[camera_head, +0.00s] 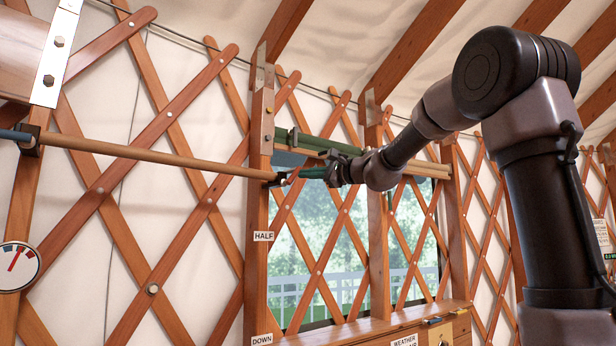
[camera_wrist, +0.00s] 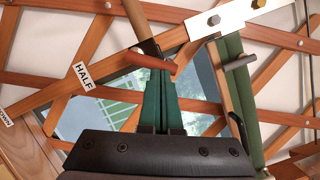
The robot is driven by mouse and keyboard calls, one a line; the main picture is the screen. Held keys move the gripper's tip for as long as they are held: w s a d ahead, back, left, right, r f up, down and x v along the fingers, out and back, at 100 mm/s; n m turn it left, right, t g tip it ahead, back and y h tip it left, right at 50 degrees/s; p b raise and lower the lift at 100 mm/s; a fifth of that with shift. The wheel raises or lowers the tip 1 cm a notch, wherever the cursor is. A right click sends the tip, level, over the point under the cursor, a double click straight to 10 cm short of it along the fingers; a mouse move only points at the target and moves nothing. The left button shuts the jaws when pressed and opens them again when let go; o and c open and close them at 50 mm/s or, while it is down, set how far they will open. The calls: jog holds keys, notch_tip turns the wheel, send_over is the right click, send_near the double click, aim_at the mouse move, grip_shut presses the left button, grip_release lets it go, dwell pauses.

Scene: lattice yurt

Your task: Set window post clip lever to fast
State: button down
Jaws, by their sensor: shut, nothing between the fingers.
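The window post (camera_head: 260,215) is a wooden upright left of the window. A small dark clip (camera_head: 276,181) sits on it, where a long wooden pole (camera_head: 165,159) ends. A short reddish lever (camera_head: 292,176) shows at the clip. In the wrist view, the lever (camera_wrist: 143,60) lies crosswise at my fingertips. My gripper (camera_head: 302,173) has teal fingers and reaches in from the right at the clip. The fingers are shut with nothing between them (camera_wrist: 158,76). I cannot tell whether they touch the lever. No "fast" marking is readable.
HALF (camera_head: 263,236) and DOWN (camera_head: 262,340) labels are on the post. A green roll (camera_head: 300,140) lies above the window; it also shows in the wrist view (camera_wrist: 243,100). Crossed lattice slats surround the post. A wooden box (camera_head: 435,325) stands below, and a round gauge (camera_head: 18,266) is at far left.

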jog(key=shift+s+a+r+n+g, duration=0.15)
jog(key=shift+r+n, duration=0.05)
jog(key=shift+n, duration=0.6)
jog(key=shift+s+a+r+n+g, duration=0.1)
jog(key=shift+a+r+n+g, duration=0.1)
jog(key=shift+n, duration=0.6)
jog(key=shift+s+a+r+n+g, duration=0.15)
jog(key=shift+r+n, duration=0.05)
jog(key=shift+n, duration=0.6)
